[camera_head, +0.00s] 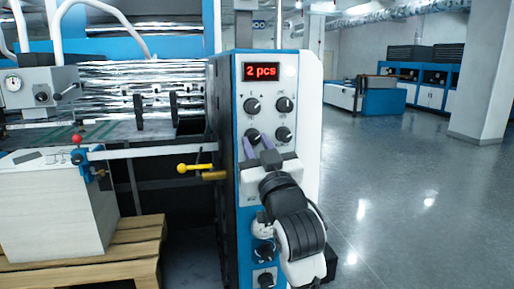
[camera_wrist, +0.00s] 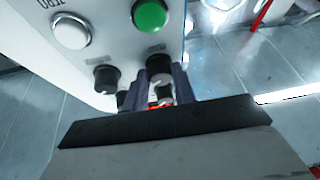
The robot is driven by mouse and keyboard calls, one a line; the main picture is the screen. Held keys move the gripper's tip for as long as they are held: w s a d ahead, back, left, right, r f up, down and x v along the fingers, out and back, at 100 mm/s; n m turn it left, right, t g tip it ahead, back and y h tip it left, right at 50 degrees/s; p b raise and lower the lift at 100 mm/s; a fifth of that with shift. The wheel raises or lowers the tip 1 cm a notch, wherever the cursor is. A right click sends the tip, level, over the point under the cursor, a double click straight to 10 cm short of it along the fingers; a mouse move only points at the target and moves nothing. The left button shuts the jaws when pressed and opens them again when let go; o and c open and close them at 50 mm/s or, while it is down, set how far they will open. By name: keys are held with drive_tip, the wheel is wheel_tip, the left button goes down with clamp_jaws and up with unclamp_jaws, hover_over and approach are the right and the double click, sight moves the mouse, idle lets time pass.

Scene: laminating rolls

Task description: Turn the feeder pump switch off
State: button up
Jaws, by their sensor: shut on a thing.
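The control panel (camera_head: 243,185) is a white and blue upright face with black rotary switches in pairs; their labels are too small to read, so I cannot tell by label which is the feeder pump switch. My gripper (camera_head: 257,141) is at the lower left switch (camera_head: 252,134) of the upper group, its purple-grey fingers on either side of it. In the wrist view my gripper (camera_wrist: 163,85) is shut on this black switch (camera_wrist: 160,67). The lower right switch (camera_head: 284,134) is close beside it. The pointer of the held switch is hard to make out.
A red "2 pcs" display (camera_head: 262,72) is above the switches. The wrist view shows a green button (camera_wrist: 150,15) and a white button (camera_wrist: 70,31) close by. A yellow-handled lever (camera_head: 195,167) sticks out left of the panel. The floor (camera_head: 400,200) at right is clear.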

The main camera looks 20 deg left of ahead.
drive_tip(key=n+g+b, duration=0.1)
drive_tip(key=n, duration=0.1)
drive_tip(key=n+g+y+b, duration=0.1)
drive_tip(key=n, duration=0.2)
drive_tip(key=n+g+b, duration=0.1)
drive_tip(key=n, duration=0.1)
drive_tip(key=shift+w+d+n+y, duration=0.1)
drive_tip(key=shift+d+n+y, duration=0.2)
drive_tip(key=shift+y, duration=0.1)
drive_tip(key=n+g, duration=0.1)
drive_tip(key=n, duration=0.1)
drive_tip(key=n+g+b, duration=0.1)
drive_tip(key=n, duration=0.1)
drive_tip(key=n+g+b, duration=0.1)
drive_tip(key=n, duration=0.2)
drive_tip(key=shift+w+r, duration=0.1)
drive_tip(key=shift+r, duration=0.25)
drive_tip(key=o, duration=1)
drive_tip(key=shift+d, duration=0.1)
drive_tip(key=b+v, duration=0.2)
drive_tip(key=v, duration=0.5)
drive_tip(key=b+v, duration=0.1)
drive_tip(key=v, duration=0.5)
drive_tip(key=shift+s+d+r+b, duration=0.15)
drive_tip(key=shift+s+d+b, duration=0.15)
drive_tip(key=shift+b, duration=0.1)
drive_tip(key=shift+w, duration=0.1)
